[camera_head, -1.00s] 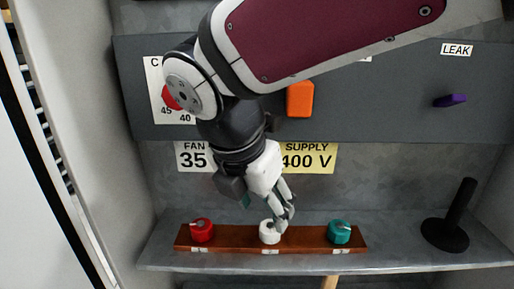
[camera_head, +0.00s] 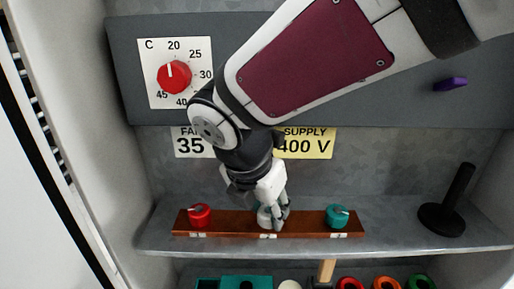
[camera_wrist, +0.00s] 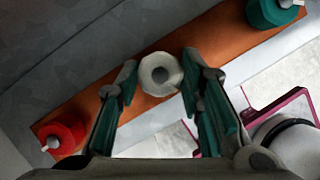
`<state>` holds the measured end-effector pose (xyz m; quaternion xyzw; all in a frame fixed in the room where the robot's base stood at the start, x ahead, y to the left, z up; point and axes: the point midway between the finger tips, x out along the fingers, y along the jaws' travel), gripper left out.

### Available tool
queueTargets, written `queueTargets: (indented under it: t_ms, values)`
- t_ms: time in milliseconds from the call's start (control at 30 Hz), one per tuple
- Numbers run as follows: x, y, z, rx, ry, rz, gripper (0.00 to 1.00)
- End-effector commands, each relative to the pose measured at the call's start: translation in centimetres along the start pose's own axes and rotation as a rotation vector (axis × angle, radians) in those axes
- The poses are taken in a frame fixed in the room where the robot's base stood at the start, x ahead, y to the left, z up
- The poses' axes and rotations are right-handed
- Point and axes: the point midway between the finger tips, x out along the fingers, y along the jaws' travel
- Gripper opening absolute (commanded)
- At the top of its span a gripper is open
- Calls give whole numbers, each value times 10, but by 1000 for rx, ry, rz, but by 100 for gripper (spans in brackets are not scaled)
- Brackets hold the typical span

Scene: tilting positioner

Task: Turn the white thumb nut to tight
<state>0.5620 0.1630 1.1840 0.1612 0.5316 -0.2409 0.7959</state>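The white thumb nut (camera_wrist: 160,74) sits in the middle of a brown wooden strip (camera_head: 300,226) on the shelf. In the head view the nut (camera_head: 264,217) is partly hidden by my fingers. My gripper (camera_head: 275,222) points down at it. In the wrist view my gripper (camera_wrist: 160,85) has its two green-padded fingers apart, one on each side of the nut. A gap shows at the left finger; the right fingertip is close to the nut, and I cannot tell if it touches.
A red nut (camera_head: 200,215) and a teal nut (camera_head: 337,216) stand on the strip's two ends. A black post on a round base (camera_head: 442,219) stands at right. A red dial (camera_head: 174,77) and a purple lever (camera_head: 450,84) are on the panel. Coloured items lie below the shelf.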

Motion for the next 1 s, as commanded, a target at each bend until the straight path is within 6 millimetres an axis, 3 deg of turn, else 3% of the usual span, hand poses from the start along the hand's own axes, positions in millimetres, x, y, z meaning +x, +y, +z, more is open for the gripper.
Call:
queueTargets:
  t_ms: [467,1000]
  values:
    - [-1,0,0,80,1,-35,6]
    - [0,2,0,455,1,-191,6]
